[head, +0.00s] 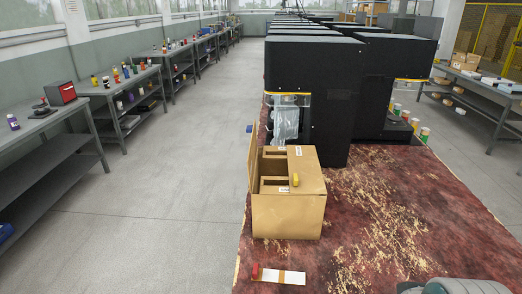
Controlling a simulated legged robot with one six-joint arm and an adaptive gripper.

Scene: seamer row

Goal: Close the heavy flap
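A brown cardboard box (287,215) stands on the worn red-brown table top, near its left edge. A tall flap (252,170) stands up along the box's left side. A panel (308,170) covers the right part of the top, with white labels and a small yellow item (295,180) at its inner edge. The left part of the top looks open, with brown cardboard and dark gaps inside. I cannot tell which flap is the heavy one. My gripper is not in view.
A tall black machine (315,90) stands right behind the box. A red item and a white strip (283,276) lie in front. Small jars (415,127) stand at the back right. Shelved benches (125,85) line the left wall beyond a clear aisle. A grey-green shape cuts the bottom right edge.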

